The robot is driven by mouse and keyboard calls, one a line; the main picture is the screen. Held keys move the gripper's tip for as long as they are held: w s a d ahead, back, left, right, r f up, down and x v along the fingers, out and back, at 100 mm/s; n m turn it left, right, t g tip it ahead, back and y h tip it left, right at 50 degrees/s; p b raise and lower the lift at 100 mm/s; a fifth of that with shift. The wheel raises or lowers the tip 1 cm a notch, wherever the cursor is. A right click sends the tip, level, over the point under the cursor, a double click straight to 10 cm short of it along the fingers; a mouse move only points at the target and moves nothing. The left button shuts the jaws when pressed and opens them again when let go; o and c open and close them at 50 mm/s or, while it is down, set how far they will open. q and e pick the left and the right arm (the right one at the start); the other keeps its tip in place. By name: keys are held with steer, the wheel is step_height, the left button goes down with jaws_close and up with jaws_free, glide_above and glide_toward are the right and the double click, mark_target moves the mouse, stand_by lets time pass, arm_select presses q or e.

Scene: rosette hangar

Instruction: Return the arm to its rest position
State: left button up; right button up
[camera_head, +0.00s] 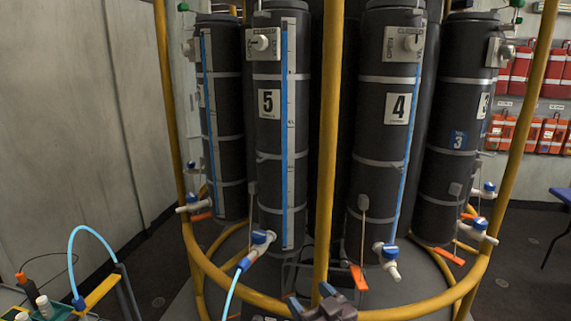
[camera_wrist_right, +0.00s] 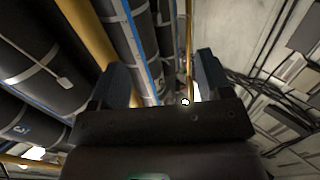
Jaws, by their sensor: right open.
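My right gripper (camera_head: 312,306) shows at the bottom middle of the head view, in front of the yellow rail. Its two fingers stand apart, with nothing between them. In the right wrist view the gripper (camera_wrist_right: 156,84) points up past the dark bottles, its fingers wide apart and empty. My left gripper is in neither view.
Dark bottle 5 (camera_head: 268,150) and bottle 4 (camera_head: 385,145) stand upright inside a yellow rail frame (camera_head: 380,315). A blue tube (camera_head: 231,292) runs from the valve (camera_head: 262,238) under bottle 5. A tray with tools (camera_head: 70,312) is at lower left. Orange bags (camera_head: 530,134) hang at right.

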steer(key=s+d+f+m+h, duration=0.1)
steer(key=s+d+f+h, duration=0.25)
steer(key=d, duration=0.25)
steer(key=s+d+f+h, duration=0.2)
steer(key=d+f, duration=0.3)
steer(key=d, duration=0.1)
steer(key=s+d+f+m+g+h, duration=0.1)
steer(key=s+d+f+m+g, duration=0.1)
steer(key=s+d+f, duration=0.3)
steer(key=s+d+f+m+g+h, duration=0.2)
steer(key=s+d+f, duration=0.3)
steer(key=s, duration=0.8)
step_height(320, 180, down, 3)
steer(key=shift+r, duration=0.2)
steer(key=shift+d+h, duration=0.1)
steer(key=shift+h, duration=0.15)
